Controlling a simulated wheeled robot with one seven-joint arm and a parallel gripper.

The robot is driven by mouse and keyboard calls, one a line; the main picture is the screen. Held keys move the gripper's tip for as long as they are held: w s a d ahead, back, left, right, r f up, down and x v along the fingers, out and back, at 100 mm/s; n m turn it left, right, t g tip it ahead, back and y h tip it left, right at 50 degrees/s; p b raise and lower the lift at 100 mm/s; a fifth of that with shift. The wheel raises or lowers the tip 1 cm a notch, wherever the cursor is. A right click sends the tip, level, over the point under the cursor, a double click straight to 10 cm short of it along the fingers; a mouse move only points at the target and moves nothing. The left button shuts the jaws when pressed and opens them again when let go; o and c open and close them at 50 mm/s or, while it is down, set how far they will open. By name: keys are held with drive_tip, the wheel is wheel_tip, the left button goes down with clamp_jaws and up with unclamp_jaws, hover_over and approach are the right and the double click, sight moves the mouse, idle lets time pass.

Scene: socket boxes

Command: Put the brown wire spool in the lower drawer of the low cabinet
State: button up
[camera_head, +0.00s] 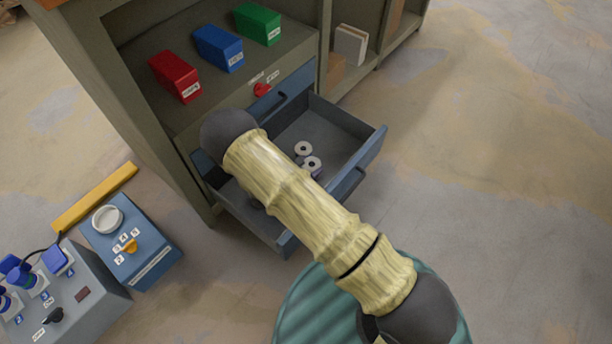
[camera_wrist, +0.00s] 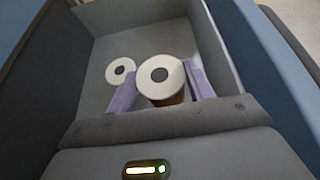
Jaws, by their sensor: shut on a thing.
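The brown wire spool (camera_wrist: 168,98) has a pale round top with a dark hole, and its brown side shows below in the wrist view. My gripper (camera_wrist: 161,88) has its two purple fingers shut on the spool's sides. In the head view the held spool (camera_head: 312,163) is inside the outline of the open drawer (camera_head: 345,117) of the low cabinet (camera_head: 150,110). I cannot tell whether it touches the drawer floor. My arm hides the drawer's middle and part of its front.
A second pale-topped spool (camera_wrist: 120,71) stands in the drawer beside the held one. A shut drawer (camera_head: 295,88) is above. Red (camera_head: 175,76), blue (camera_head: 218,48) and green (camera_head: 258,23) boxes stand on the shelf. Blue (camera_head: 130,242) and grey (camera_head: 65,300) socket boxes are at lower left.

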drive_tip(key=shift+f, duration=0.35)
wheel_tip(320, 180, down, 4)
drive_tip(key=shift+r+b, duration=0.15)
drive_tip(key=shift+b, duration=1.05)
drive_tip(key=shift+f, duration=0.2)
drive_tip(key=o, duration=1.1)
